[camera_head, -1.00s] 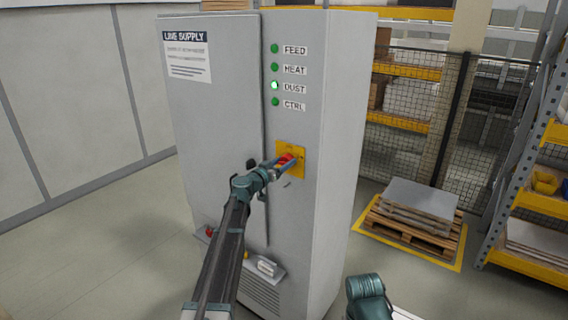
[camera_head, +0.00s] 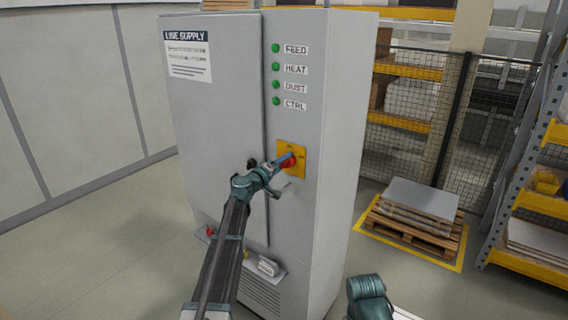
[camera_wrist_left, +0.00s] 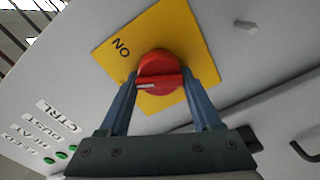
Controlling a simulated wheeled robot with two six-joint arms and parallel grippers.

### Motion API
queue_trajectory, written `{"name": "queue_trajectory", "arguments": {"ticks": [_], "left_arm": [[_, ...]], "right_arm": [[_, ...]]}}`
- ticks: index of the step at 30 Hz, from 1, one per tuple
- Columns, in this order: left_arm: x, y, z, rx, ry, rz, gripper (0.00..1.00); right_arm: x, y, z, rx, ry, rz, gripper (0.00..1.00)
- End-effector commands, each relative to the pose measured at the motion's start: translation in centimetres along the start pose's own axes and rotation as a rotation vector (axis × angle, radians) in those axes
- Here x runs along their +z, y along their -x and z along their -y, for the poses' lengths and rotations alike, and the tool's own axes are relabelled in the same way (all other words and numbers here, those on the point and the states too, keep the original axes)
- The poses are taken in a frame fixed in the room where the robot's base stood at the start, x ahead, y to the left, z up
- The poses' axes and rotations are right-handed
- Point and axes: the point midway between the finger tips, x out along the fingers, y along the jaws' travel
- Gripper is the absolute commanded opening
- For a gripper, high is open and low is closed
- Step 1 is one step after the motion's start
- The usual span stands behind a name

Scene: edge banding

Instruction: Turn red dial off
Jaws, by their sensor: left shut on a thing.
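The red dial (camera_head: 290,162) sits on a yellow plate (camera_head: 301,171) on the front of the grey cabinet. In the left wrist view, the red dial (camera_wrist_left: 158,66) has a raised grip bar, and the yellow plate (camera_wrist_left: 187,32) bears the word ON near its upper left part. My left gripper (camera_head: 281,163) is at the dial, with its blue fingers on either side of the bar, shut on it. In the left wrist view, the left gripper (camera_wrist_left: 160,82) partly covers the lower plate, and any other lettering there is hard to read. My right gripper is out of view.
The LINE SUPPLY cabinet (camera_head: 225,110) has a column of green lamps (camera_head: 276,75) labelled FEED, HEAT, DUST and CTRL; none glows brightly. A lower ledge (camera_head: 266,270) carries small items. A pallet (camera_head: 415,220), mesh fence and shelving stand to the right.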

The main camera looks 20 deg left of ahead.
Motion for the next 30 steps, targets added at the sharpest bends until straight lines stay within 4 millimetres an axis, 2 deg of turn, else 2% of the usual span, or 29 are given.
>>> {"name": "queue_trajectory", "arguments": {"ticks": [6, 15, 30], "left_arm": [[0.0, 0.05, 0.16, -0.001, 0.186, 0.0, 0.1], [0.03, 0.05, 0.26, -0.001, 0.375, 0.0, 0.1], [0.06, 0.06, 0.3, -0.001, 0.481, 0.0, 0.1]], "right_arm": [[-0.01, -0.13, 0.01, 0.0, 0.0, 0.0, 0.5], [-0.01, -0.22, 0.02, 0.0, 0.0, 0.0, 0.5], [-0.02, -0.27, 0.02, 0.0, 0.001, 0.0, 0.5]]}}
